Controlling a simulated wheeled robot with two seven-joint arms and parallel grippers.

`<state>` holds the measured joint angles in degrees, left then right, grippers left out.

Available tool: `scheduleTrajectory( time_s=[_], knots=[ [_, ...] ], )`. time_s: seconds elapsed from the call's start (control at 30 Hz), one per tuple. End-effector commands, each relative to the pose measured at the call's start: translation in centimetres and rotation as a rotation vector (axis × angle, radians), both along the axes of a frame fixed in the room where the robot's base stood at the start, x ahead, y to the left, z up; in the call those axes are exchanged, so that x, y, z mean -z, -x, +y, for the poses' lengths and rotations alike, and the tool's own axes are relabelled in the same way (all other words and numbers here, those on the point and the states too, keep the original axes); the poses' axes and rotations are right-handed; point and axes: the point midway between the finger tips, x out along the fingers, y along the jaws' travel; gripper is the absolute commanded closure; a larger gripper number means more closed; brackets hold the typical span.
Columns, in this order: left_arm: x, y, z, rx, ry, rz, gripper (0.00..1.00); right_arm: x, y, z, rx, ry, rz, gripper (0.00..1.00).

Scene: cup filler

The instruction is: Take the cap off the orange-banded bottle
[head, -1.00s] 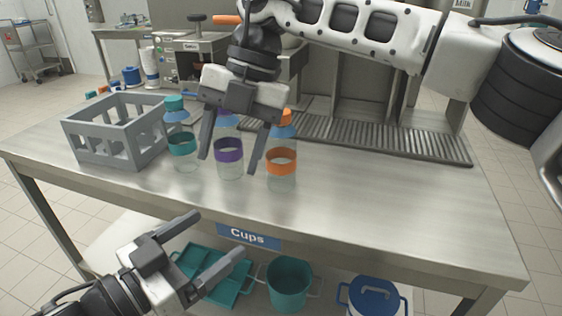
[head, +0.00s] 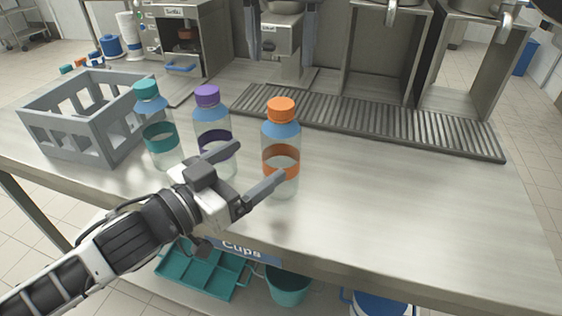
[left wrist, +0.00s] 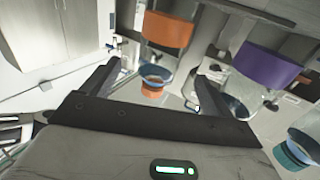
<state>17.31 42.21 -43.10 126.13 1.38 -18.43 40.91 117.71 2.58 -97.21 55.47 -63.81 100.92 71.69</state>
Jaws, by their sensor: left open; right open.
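The orange-banded bottle (head: 281,136) stands upright on the table with its orange cap (head: 281,109) on. My left gripper (head: 260,163) is open at about band height. One finger overlaps the bottle's lower part in the head view. In the left wrist view the bottle's orange band (left wrist: 168,28) and cap (left wrist: 152,92) appear upside down, between the directions of the two open fingers (left wrist: 158,82); I see no grip on it. My right gripper (head: 281,55) is open at the top of the head view, fingers pointing down above and behind the cap, apart from it.
The purple-banded bottle (head: 212,112) stands just left, partly behind my left gripper. The teal-banded bottle (head: 157,118) is further left, beside a grey crate (head: 70,135). A drip grate (head: 400,122) lies behind. The table to the right is clear.

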Motion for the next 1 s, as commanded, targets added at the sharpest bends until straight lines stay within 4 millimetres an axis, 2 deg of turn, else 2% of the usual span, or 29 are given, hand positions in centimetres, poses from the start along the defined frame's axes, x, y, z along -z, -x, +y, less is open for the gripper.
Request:
scheduleTrajectory(
  time_s=[0.2,0.4,0.6,0.87,1.0],
  knots=[
    [-0.1,-3.2,-3.0,0.000,0.002,-0.002,0.14,0.0,0.0,0.0,-0.001,0.000,0.000,0.44],
    [-0.1,-5.1,-4.8,0.000,0.001,-0.001,0.14,0.0,0.0,0.0,-0.001,-0.001,0.000,0.44],
    [0.0,-5.8,-5.6,0.000,-0.001,-0.001,0.14,0.0,0.0,0.0,-0.001,-0.001,0.000,0.44],
    [0.0,-5.8,-5.6,0.000,0.000,0.000,0.14,0.0,0.0,0.0,-0.001,-0.001,0.000,0.44],
    [0.0,-5.8,-5.6,0.000,0.000,0.000,0.53,0.0,0.0,0.0,-0.001,-0.001,0.000,0.44]
  ],
)
